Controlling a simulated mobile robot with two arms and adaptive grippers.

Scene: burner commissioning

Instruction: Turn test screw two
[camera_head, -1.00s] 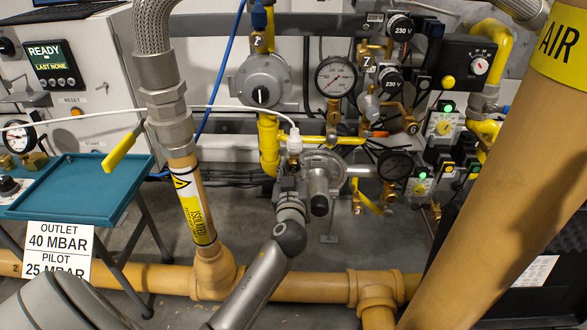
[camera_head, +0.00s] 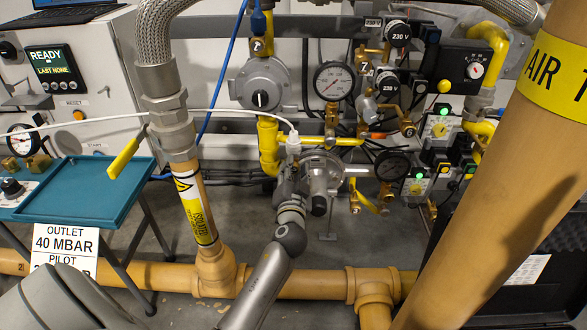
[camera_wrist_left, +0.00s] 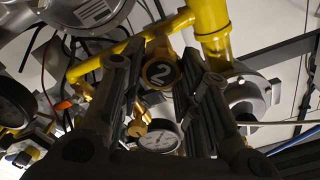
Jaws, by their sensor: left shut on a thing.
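Test screw two, a brass part with a dark disc marked 2 (camera_wrist_left: 160,72), sits between the fingers of my left gripper (camera_wrist_left: 163,68) in the left wrist view. The fingers flank it closely on both sides. In the head view my left gripper (camera_head: 291,172) reaches up to the yellow pipework beside a grey regulator (camera_head: 322,175). There the screw is hidden by the gripper and the fittings. A white hose fitting (camera_head: 293,140) shows just above the gripper. My right gripper is not in view.
A pressure gauge (camera_head: 334,81), a dark gauge (camera_head: 392,165) and brass valves crowd the right side. A flexible metal hose (camera_head: 156,35) hangs on the left. A large AIR pipe (camera_head: 500,220) blocks the right foreground. A teal tray (camera_head: 85,195) stands left.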

